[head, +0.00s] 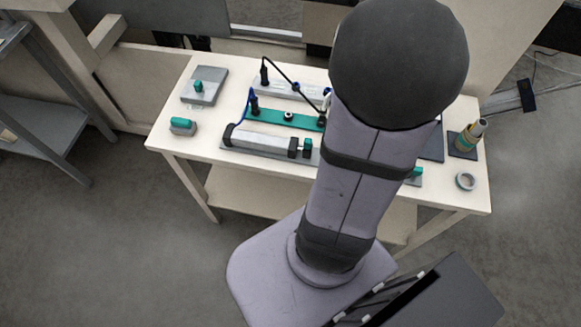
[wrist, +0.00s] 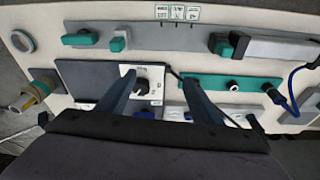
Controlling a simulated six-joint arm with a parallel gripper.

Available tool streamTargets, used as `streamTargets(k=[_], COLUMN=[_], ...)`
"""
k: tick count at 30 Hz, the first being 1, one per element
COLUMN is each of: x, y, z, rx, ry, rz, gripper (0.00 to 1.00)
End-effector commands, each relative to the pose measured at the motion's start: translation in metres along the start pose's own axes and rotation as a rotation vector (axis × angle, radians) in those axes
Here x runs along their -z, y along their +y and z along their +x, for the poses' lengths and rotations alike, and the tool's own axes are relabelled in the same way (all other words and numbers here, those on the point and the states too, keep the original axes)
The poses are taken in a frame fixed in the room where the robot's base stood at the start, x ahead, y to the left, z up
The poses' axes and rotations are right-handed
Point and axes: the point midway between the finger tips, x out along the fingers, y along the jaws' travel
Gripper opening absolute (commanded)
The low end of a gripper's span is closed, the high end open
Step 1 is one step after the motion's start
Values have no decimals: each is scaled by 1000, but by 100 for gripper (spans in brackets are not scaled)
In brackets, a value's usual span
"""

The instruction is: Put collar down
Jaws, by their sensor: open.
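A pale grey ring (head: 466,181), which looks like the collar, lies flat at the table's front right corner. It also shows in the wrist view (wrist: 21,41) at the upper left, apart from my gripper. My gripper (wrist: 155,84) is open in the wrist view, its two dark fingers well apart. A white panel with a dark knob (wrist: 142,86) shows between the fingers; I cannot tell whether they touch it. Nothing is seen held. In the head view my arm hides the gripper.
A cylinder with yellow and teal bands (head: 470,136) stands on a dark plate near the ring. A long silver bar (head: 265,140), a teal strip (head: 270,118) and cables fill the table's middle. A teal-topped block (head: 183,126) sits at the left. Bare tabletop surrounds the ring.

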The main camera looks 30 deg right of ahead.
Motion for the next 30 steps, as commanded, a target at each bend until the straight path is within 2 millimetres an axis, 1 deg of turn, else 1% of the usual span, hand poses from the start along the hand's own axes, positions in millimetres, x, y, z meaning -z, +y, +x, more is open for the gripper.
streamTargets(k=[1,3,5,6,8,9,12,15,19,21,24,30], x=[-12,-32,-52,-66,-87,-102,-134,-158,-178,-184,-187,-187], y=[-29,-61,-86,-100,-118,-128,-146,-156,-161,-162,-162,-162], z=[-2,-5,-8,-10,-14,-16,-21,-26,-29,-30,-30,-30], rx=[19,40,55,64,76,83,95,102,105,106,106,106], ry=[-16,-42,-63,-78,-98,-111,-139,-158,-175,-179,-183,-183], rz=[-97,-215,-318,-386,-483,-544,-680,-784,-869,-893,-907,-906], gripper=[60,60,60,60,60,60,60,60,60,60,60,60])
